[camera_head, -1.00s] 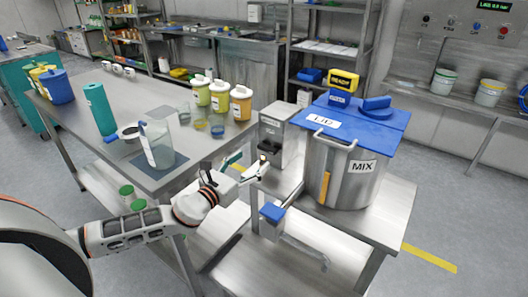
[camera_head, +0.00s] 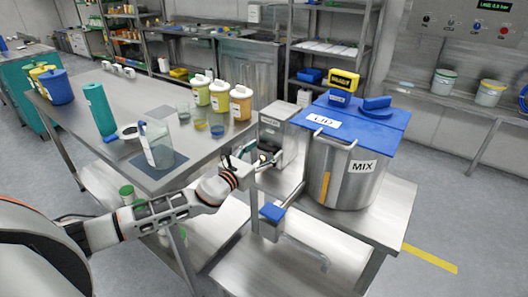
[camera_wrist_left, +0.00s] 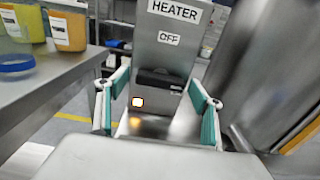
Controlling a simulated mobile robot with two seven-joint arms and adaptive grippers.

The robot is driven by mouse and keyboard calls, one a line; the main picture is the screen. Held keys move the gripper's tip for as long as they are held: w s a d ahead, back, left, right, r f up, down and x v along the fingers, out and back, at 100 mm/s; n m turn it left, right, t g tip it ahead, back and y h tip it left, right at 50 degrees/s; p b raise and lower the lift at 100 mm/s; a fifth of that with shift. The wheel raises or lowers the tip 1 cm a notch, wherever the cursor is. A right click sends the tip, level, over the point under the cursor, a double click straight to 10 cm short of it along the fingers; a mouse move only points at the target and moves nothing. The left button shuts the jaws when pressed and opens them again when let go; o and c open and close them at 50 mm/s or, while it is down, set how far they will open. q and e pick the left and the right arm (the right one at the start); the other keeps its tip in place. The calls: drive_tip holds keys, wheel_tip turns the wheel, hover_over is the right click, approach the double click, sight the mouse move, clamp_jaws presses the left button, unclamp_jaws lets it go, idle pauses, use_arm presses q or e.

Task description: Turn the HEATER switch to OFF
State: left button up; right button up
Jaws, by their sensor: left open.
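The HEATER box (camera_head: 281,128) is a grey metal housing left of the mixing vessel. In the left wrist view its front shows a HEATER label (camera_wrist_left: 175,11) and an OFF label (camera_wrist_left: 168,38). Below them is a black switch (camera_wrist_left: 160,82), lying roughly crosswise. A small light (camera_wrist_left: 138,102) glows orange-white at the switch's lower left. My left gripper (camera_head: 264,164) is in front of the box. In the wrist view its open fingers (camera_wrist_left: 160,92) stand either side of the switch, with nothing between them in grip; contact cannot be told. My right gripper is not in view.
The steel vessel marked MIX (camera_head: 343,178) with its blue lid (camera_head: 375,116) stands close on the right. A table (camera_head: 110,88) with bottles and beakers is on the left. A blue-topped outlet part (camera_head: 272,212) lies just below my gripper.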

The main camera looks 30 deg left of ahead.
use_arm(q)
drive_tip(key=c, duration=1.1)
